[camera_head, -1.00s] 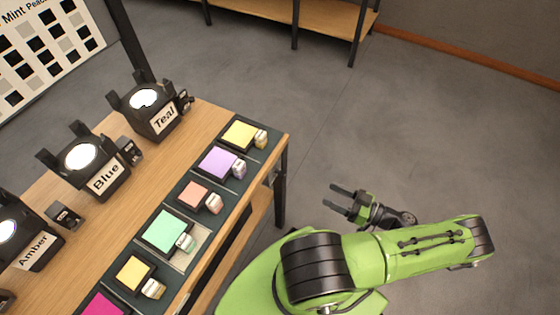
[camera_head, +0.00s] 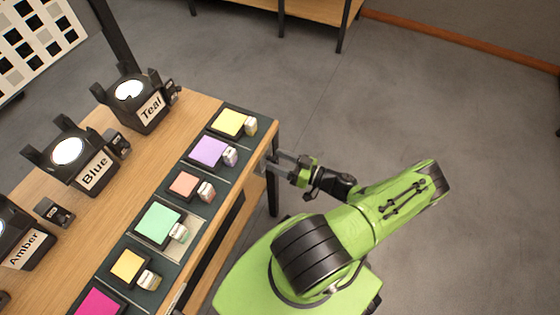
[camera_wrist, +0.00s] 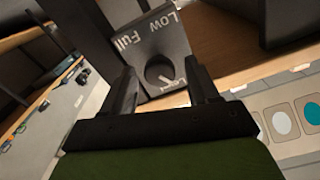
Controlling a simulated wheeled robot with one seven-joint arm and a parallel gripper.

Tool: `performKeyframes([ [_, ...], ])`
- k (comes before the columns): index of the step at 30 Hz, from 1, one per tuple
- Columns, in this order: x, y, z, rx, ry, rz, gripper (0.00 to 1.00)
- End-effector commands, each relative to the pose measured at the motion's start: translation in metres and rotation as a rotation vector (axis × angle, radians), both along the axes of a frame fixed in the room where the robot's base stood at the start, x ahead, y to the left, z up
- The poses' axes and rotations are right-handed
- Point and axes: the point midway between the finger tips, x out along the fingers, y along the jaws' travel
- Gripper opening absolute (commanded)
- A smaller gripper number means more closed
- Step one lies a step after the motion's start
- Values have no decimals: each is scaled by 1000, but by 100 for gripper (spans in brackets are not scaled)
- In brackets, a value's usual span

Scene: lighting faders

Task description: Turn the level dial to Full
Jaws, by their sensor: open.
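The level dial (camera_wrist: 160,72) is a dark round knob with a pale mark, on a grey panel (camera_wrist: 150,50) lettered "Low" and "Full". The mark lies toward the lower side of the knob in the wrist view, away from the word "Full". My gripper (camera_wrist: 159,68) is open, with one dark finger on each side of the dial; I cannot tell whether either touches it. In the head view my gripper (camera_head: 271,162) is at the near right end of the table, where its fingers hide the dial.
The wooden table (camera_head: 190,125) carries lamps labelled Teal (camera_head: 138,100), Blue (camera_head: 78,155) and Amber (camera_head: 22,245). A dark strip (camera_head: 240,147) of coloured pads with small blocks runs along its edge. A shelf (camera_head: 310,8) stands behind. The grey floor at right is clear.

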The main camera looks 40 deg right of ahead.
Motion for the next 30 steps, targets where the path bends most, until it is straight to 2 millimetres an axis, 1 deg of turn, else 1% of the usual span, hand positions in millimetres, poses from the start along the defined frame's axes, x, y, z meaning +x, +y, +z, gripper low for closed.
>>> performKeyframes([
  [2, 0, 0, 0, 0, 0, 0, 60],
  [12, -1, 0, 0, 0, 0, 0, 8],
  [13, -1, 0, 0, 0, 0, 0, 5],
  [22, -1, 0, 0, 40, 14, 0, 5],
  [26, -1, -1, 0, 100, 37, 0, 5],
  [30, 0, -1, 0, 197, 70, 0, 5],
])
